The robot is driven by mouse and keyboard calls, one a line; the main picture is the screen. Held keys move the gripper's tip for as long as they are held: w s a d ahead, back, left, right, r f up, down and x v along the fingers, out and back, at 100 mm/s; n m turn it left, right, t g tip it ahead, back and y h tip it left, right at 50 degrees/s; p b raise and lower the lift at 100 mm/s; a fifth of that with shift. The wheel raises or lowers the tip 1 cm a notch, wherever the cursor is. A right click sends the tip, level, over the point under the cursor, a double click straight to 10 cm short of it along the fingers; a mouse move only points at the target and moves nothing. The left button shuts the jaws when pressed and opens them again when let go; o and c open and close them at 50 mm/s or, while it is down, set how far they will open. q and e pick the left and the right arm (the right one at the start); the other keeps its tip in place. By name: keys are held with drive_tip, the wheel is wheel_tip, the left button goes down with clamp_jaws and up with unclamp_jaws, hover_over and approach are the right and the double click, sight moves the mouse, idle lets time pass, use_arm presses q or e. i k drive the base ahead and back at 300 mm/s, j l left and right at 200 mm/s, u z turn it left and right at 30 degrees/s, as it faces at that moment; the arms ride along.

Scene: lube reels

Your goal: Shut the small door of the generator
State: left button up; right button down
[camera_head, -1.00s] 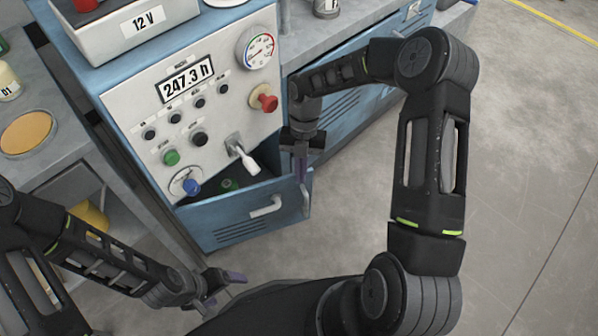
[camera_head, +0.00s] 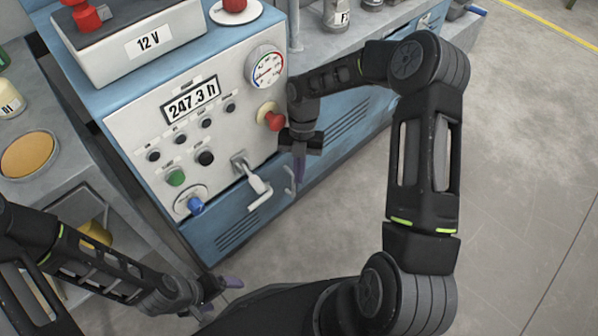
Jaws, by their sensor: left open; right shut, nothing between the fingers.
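The blue generator (camera_head: 110,108) stands at the upper left, with a pale control panel on its front. Its small blue door (camera_head: 222,222), with slots and a pale handle (camera_head: 268,200), sits below the panel and looks flush or nearly flush with the front. No opening shows above it; I cannot tell whether it is fully seated. My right gripper (camera_head: 299,178) is shut and empty, pointing down at the door's right edge beside the handle; contact is unclear. My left gripper (camera_head: 222,296) is open and empty, low in front of the generator, away from the door.
A white toggle lever (camera_head: 252,178) and a red knob (camera_head: 270,117) stick out of the panel near my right gripper. A grey shelf (camera_head: 60,150) stands at the left. The floor at right is clear.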

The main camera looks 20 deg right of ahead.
sight(225, 223)
drive_tip(key=k+j+z, duration=0.15)
drive_tip(key=k, duration=0.35)
drive_tip(key=k+j, duration=0.35)
